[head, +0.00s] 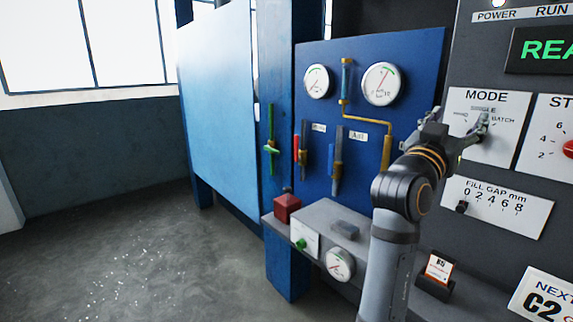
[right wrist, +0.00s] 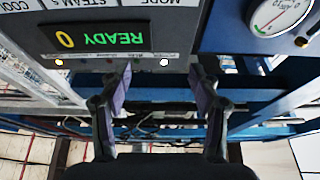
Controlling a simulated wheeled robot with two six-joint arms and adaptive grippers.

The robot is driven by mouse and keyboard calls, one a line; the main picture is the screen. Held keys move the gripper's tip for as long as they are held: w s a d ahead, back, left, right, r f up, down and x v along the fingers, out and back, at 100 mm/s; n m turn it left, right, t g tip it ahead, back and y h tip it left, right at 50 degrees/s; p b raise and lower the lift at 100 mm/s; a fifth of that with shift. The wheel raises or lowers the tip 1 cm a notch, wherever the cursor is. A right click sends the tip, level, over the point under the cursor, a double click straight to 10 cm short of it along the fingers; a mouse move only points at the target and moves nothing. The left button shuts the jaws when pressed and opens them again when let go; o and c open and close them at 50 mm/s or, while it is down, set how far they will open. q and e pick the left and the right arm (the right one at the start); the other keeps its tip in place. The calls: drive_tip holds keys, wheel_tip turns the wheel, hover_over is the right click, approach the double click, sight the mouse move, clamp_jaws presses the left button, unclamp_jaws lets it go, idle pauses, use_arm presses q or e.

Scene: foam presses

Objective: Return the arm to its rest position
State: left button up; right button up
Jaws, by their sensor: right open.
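My right arm (head: 393,235) rises from the bottom of the head view. My right gripper (head: 462,124) is up in front of the MODE plate (head: 460,98) and hides part of it. The gripper is open. In the right wrist view the two fingers of my right gripper (right wrist: 160,85) stand well apart, with nothing between them. Whether a fingertip touches the MODE switch cannot be told from the head view. My left gripper is not in view.
A blue panel (head: 325,55) with gauges and valve levers stands left of my arm. A grey ledge (head: 325,215) below carries a red block (head: 287,206). The dark control panel (head: 475,215) is close on the right. Open floor (head: 120,250) lies at left.

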wheel_tip(320, 180, down, 38)
drive_tip(key=s+n+g+y, duration=0.3)
drive_tip(key=n+y, duration=0.4)
drive_tip(key=y, duration=0.3)
drive_tip(key=s+a+f+n+g+y, duration=0.2)
drive_tip(key=s+a+f+g+y, duration=0.15)
drive_tip(key=s+f, duration=0.7)
drive_tip(key=s+a+f+n+g+y, duration=0.2)
drive_tip(key=s+a+f+g+y, duration=0.15)
drive_tip(key=s+f, duration=0.7)
drive_tip(key=s+d+f+g+b, duration=0.1)
drive_tip(key=s+f, duration=0.1)
drive_tip(key=f, duration=1.2)
drive_tip(key=s+d+f+g, duration=0.1)
drive_tip(key=s+f, duration=0.1)
drive_tip(key=f, duration=1.2)
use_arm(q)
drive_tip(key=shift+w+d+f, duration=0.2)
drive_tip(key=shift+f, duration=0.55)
use_arm(e)
drive_tip(key=s+d+f+g, duration=0.1)
drive_tip(key=s+f, duration=1.3)
drive_tip(key=s, duration=0.3)
drive_tip(key=shift+s+f+h, duration=0.3)
drive_tip(key=shift+f, duration=0.1)
drive_tip(key=shift+c, duration=0.3)
